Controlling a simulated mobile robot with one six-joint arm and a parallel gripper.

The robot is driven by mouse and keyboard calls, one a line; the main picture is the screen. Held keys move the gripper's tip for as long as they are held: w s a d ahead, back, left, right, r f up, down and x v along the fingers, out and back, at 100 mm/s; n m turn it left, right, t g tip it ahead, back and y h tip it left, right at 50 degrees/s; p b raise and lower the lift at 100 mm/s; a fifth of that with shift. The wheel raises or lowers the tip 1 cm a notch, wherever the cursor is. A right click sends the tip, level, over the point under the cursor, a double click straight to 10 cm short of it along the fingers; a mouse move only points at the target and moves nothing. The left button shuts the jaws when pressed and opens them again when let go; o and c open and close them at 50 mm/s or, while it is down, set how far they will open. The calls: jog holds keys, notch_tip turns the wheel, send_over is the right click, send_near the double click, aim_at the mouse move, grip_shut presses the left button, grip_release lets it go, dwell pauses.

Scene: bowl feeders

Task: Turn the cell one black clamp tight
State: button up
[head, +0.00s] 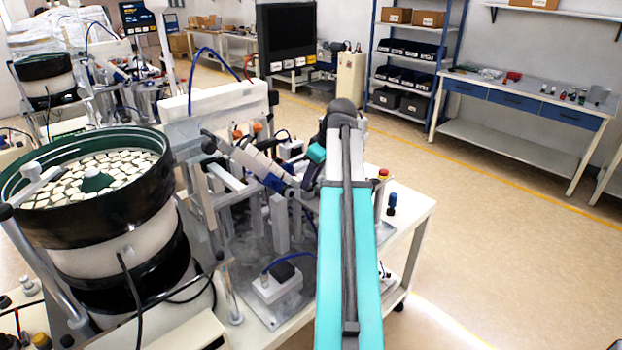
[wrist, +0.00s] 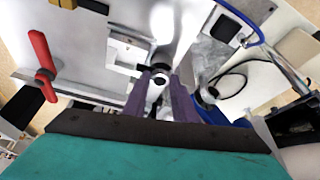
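My gripper (wrist: 161,78) shows in the wrist view as two purple-grey fingers pointing at the machine plate. A small dark part with a round pale centre, possibly the black clamp (wrist: 158,71), lies at and between the fingertips. A gap shows between the fingers. I cannot tell whether they press on this part or only stand around it. A red clamp handle (wrist: 42,65) stands apart at the left of the wrist view. In the head view my teal arm reaches over the machine cell (head: 265,215), and the fingertips and the clamp there are hidden.
A bowl feeder (head: 105,225) full of pale parts stands at the left. A blue cable (wrist: 240,17) and a black cable (wrist: 232,75) run right of my fingers. The floor (head: 500,250) at right is clear.

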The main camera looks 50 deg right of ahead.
jog(key=o, duration=0.4)
jog(key=shift+o, duration=0.2)
jog(key=shift+r, duration=0.15)
jog(key=b+v, duration=0.3)
jog(key=v, duration=1)
jog(key=shift+s+r, duration=0.15)
jog(key=shift+r, duration=0.1)
dwell(0.4)
